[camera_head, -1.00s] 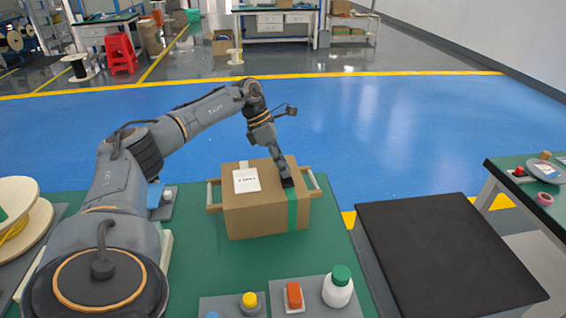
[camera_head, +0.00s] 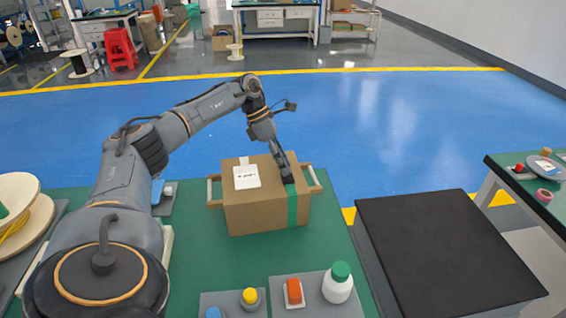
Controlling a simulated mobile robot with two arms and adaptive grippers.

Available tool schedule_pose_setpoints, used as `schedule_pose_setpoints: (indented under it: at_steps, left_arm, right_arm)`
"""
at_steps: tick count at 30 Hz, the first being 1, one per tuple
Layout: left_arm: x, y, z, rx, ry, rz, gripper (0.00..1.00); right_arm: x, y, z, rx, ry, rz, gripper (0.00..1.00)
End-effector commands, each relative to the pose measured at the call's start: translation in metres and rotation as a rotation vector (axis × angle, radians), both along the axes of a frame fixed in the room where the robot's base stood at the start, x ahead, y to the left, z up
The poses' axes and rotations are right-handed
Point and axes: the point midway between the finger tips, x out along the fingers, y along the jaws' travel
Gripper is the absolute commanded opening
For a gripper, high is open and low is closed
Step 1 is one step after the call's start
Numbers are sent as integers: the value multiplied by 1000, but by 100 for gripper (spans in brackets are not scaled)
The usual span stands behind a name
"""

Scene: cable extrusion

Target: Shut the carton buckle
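A brown carton (camera_head: 252,213) stands on the green table top. A white label (camera_head: 246,177) lies on its top, and a green strap (camera_head: 292,206) runs down its front near the right edge. Bar-like handles (camera_head: 316,180) stick out at its left and right sides. I cannot make out the buckle itself; the gripper may hide it. My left gripper (camera_head: 287,177) points down with its tip at the carton's top, by the upper end of the green strap. Its fingers look close together, but their gap is not clear. My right gripper is not in view.
A grey tray at the front holds a white bottle with a green cap (camera_head: 338,287) and an orange block (camera_head: 293,292). A yellow knob (camera_head: 250,297) is beside it. A black-topped surface (camera_head: 445,250) stands right. Spools (camera_head: 22,215) sit left.

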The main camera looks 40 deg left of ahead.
Motion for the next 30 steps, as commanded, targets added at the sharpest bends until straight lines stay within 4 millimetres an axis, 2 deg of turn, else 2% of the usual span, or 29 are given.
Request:
schedule_pose_setpoints:
  at_steps: [5, 12, 18, 22, 30]
  left_arm:
    - [-2, 12, 21, 1, -4, 4, 39]
    - [-8, 36, 67, 0, -5, 4, 39]
    - [-13, 50, 94, -1, -3, 2, 39]
    - [-15, 55, 101, -1, 0, 1, 39]
    - [-15, 55, 102, 0, 2, 0, 39]
  right_arm:
    - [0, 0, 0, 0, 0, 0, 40]
    - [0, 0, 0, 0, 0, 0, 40]
    - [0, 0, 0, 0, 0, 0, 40]
    - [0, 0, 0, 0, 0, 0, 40]
    - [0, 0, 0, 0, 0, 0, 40]
